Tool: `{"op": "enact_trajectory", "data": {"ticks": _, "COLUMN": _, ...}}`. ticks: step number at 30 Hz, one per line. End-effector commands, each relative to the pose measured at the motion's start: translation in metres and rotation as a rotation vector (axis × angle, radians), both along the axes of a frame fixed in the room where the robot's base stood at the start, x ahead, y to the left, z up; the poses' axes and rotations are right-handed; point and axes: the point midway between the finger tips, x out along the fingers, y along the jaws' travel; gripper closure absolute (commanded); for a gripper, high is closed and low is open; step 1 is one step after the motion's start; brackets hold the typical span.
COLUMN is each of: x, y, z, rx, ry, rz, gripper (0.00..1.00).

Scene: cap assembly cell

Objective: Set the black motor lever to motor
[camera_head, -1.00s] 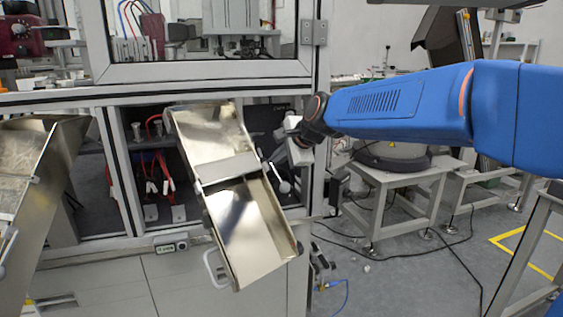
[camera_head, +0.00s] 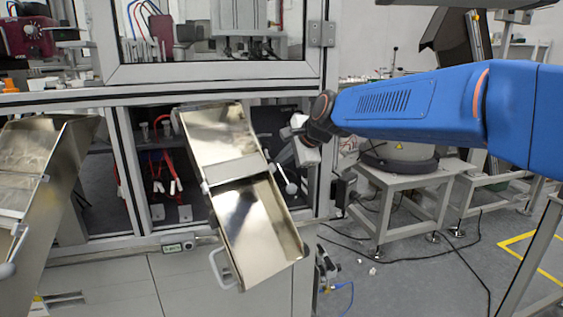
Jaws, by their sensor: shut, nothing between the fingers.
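My gripper (camera_head: 287,146) is at the right side of the steel chute (camera_head: 262,222), in front of the cabinet's lower opening. Its fingers are small and partly lost against the dark background; they are shut and hold nothing. I cannot tell whether this is the black motor lever, and no marking for a motor position can be read. Whether the fingers touch the lever is not clear.
A second steel chute (camera_head: 40,165) stands at the left, with a similar ball knob (camera_head: 7,271). The cabinet frame post (camera_head: 325,150) is close behind my gripper. A grey stand (camera_head: 420,185) is at the right. Cables lie on the floor.

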Motion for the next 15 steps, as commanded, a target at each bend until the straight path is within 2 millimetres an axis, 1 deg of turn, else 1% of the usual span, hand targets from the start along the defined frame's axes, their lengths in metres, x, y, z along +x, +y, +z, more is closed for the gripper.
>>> {"op": "enact_trajectory", "data": {"ticks": 15, "x": -0.0011, "y": -0.0003, "z": 0.0062, "rx": -0.001, "ry": 0.0, "rz": 0.001, "gripper": 1.0}}
